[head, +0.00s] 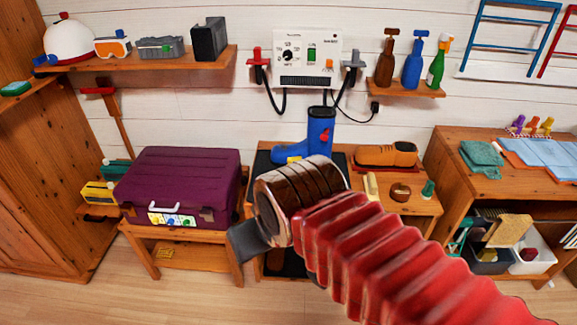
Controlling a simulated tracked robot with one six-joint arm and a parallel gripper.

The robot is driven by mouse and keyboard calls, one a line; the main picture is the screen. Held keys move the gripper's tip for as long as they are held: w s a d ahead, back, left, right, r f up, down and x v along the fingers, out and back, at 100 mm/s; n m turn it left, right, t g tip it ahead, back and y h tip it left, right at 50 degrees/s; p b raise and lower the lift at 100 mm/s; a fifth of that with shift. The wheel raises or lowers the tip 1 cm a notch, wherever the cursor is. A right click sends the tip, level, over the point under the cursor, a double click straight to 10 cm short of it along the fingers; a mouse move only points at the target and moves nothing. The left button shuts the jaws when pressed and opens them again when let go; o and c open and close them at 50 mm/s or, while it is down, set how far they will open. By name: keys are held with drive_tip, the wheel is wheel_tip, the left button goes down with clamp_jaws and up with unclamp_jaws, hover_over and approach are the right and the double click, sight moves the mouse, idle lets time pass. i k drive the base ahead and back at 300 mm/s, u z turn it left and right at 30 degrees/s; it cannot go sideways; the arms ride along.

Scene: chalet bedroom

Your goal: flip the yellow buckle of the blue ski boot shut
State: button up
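The blue ski boot (319,122) stands upright on the low wooden bench below the wall panel, its toe pointing left. A small red part shows on its shaft. A small yellow piece (293,159), which looks like the yellow buckle, sits low on the foot. It is too small to tell whether it is open or shut. My arm crosses in front of the bench and hides the boot's lower part. My gripper (247,242) is a dark grey shape at the arm's end, below and left of the boot and apart from it in the picture. Its fingers cannot be made out.
A purple suitcase (180,185) lies on a stool at left. Cables hang from the wall panel (307,55) behind the boot.

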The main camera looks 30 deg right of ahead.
sight(290, 160)
drive_tip(key=z, duration=0.05)
drive_tip(key=i, duration=1)
drive_tip(key=u, duration=0.05)
